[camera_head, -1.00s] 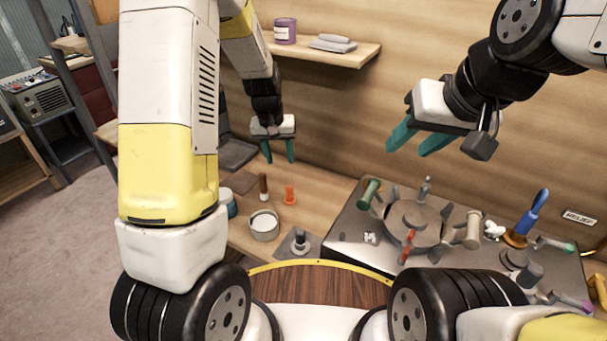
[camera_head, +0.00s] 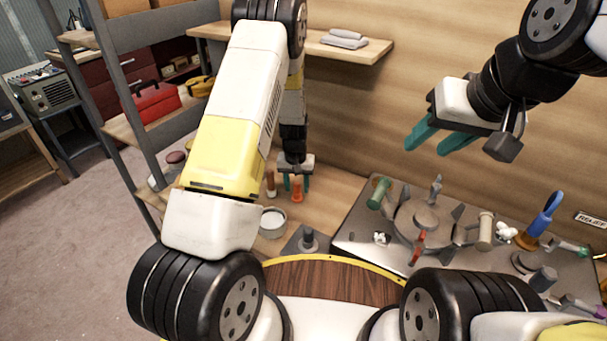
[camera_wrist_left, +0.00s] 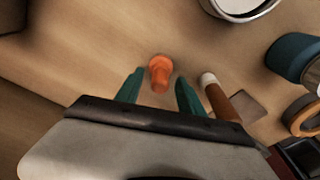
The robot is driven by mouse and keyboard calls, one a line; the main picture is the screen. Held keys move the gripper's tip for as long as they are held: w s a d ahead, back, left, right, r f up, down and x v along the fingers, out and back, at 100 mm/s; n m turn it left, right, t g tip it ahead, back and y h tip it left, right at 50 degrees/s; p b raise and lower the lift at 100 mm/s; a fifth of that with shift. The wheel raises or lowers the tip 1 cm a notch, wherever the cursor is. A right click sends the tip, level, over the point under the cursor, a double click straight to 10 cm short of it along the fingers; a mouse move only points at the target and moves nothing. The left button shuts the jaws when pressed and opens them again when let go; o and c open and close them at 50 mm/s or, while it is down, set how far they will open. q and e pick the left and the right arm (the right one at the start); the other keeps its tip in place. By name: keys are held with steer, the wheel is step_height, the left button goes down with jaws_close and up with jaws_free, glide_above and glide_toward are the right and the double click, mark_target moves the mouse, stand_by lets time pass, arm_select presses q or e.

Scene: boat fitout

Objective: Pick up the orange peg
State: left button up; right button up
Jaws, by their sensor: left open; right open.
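The orange peg (camera_head: 297,190) stands on the wooden counter in the head view, beside a brown peg-like item with a pale end. It also shows in the left wrist view (camera_wrist_left: 159,72), between and slightly beyond the fingertips. My left gripper (camera_head: 296,184) is open with teal fingers pointing down at the peg, one finger to each side in the picture. In the left wrist view my left gripper (camera_wrist_left: 157,88) holds nothing. I cannot tell whether a finger touches the peg. My right gripper (camera_head: 431,142) is open and empty, raised above the grey stove-like panel.
The brown item (camera_wrist_left: 219,98) stands close to the right finger in the left wrist view. A round metal tin (camera_head: 273,222) sits on the counter nearer me. The grey panel (camera_head: 350,243) with several fittings fills the right. A shelf (camera_head: 378,50) hangs above.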

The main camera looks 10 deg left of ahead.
mark_target(297, 184)
arm_select(q)
steer(key=shift+f, duration=0.15)
jaws_close()
step_height(297, 184, up, 10)
steer(key=shift+r, duration=0.1)
stand_by(0.6)
